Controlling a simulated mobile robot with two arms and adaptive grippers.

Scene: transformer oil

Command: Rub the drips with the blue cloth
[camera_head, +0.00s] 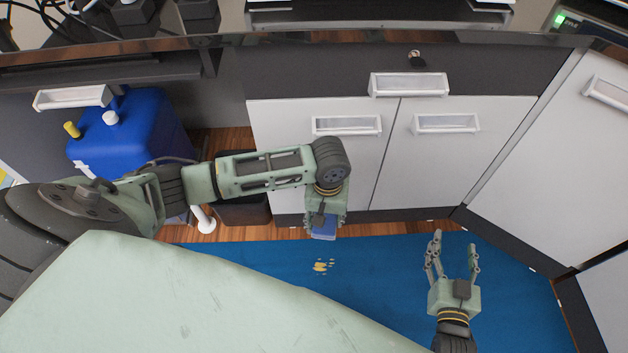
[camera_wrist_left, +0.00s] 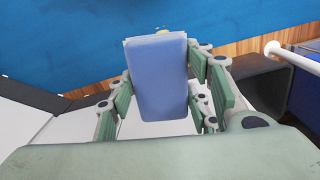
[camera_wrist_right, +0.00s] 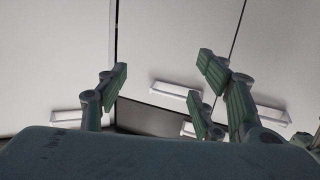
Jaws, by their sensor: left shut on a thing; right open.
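The drips (camera_head: 322,266) are small yellowish spots on the blue mat (camera_head: 390,270) in the head view. My left gripper (camera_head: 325,228) is shut on the folded blue cloth (camera_head: 323,232) and holds it just behind the drips in the picture. In the left wrist view the blue cloth (camera_wrist_left: 158,75) sits between the fingers, and a bit of yellow shows just past its far end. Whether the cloth touches the mat I cannot tell. My right gripper (camera_head: 455,255) is open and empty over the right part of the mat. In the right wrist view its fingers (camera_wrist_right: 165,95) are apart with nothing between them.
White cabinets (camera_head: 320,160) with handles stand behind the mat and along the right. A blue container (camera_head: 130,135) with a white cap stands at the left, near a dark bin (camera_head: 243,212). My pale green body covers the front left.

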